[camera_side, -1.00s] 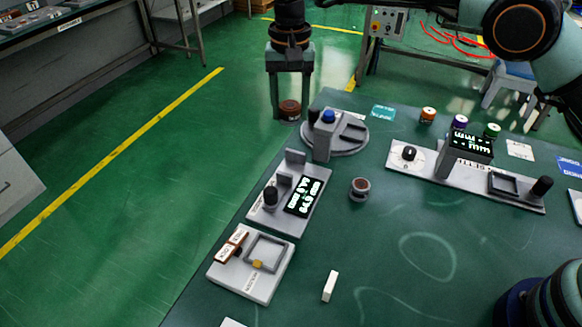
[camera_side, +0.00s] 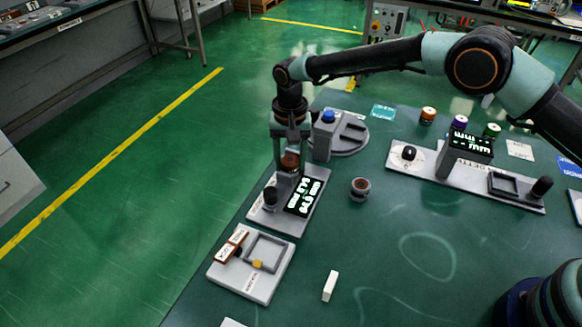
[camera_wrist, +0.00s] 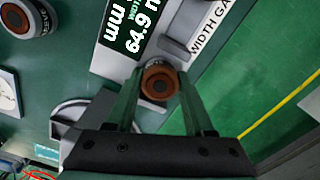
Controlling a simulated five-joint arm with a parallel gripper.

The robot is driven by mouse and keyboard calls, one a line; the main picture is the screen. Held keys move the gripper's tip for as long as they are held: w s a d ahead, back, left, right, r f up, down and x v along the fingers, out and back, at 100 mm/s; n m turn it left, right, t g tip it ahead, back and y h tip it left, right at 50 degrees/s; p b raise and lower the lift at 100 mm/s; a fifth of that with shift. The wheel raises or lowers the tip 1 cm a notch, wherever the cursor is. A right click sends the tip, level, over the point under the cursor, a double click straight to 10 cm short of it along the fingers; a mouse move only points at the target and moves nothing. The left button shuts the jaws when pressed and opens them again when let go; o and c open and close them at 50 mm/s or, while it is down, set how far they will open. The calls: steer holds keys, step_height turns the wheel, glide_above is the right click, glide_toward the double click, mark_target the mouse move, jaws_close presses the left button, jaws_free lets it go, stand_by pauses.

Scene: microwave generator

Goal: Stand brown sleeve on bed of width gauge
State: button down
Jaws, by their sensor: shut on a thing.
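The brown sleeve (camera_side: 290,162) is upright between the fingers of my gripper (camera_side: 291,152). The wrist view shows the sleeve's round brown top and dark hole (camera_wrist: 160,84) between the fingertips (camera_wrist: 160,88). The width gauge (camera_side: 312,212) is a grey block with a black knob and a lit display. In the side view the sleeve overlaps the gauge's far end. In the wrist view (camera_wrist: 175,50) the sleeve is beside the gauge's grey jaw, and the display shows 64.9. The sleeve's underside is hidden, so I cannot tell whether it touches the bed.
Another sleeve (camera_side: 360,189) stands right of the gauge. A round grey fixture with a blue knob (camera_side: 350,137) is behind it. A grey tray fixture (camera_side: 252,282) is in front, with a white block (camera_side: 329,286) nearby.

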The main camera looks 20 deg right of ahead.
mark_target(290, 159)
steer(key=shift+f, duration=0.15)
steer(key=shift+c, duration=1.4)
jaws_free()
step_height(290, 159, up, 12)
steer(key=s+d+r+n+t, duration=0.1)
steer(key=s+d+r, duration=0.1)
steer(key=d+r, duration=0.65)
steer(key=s+d+r+n+t, duration=0.1)
steer(key=s+d+r+t, duration=0.15)
steer(key=s+d, duration=0.4)
steer(key=s+d+r+n+t, duration=0.1)
steer(key=s+d+r, duration=0.3)
steer(key=s+d, duration=0.25)
steer(key=s+d+f+n+t, duration=0.1)
steer(key=s+d+f, duration=0.2)
steer(key=s, duration=0.4)
steer(key=shift+d+f+n, duration=0.25)
steer(key=shift+d+n, duration=0.05)
steer(key=shift+d, duration=0.3)
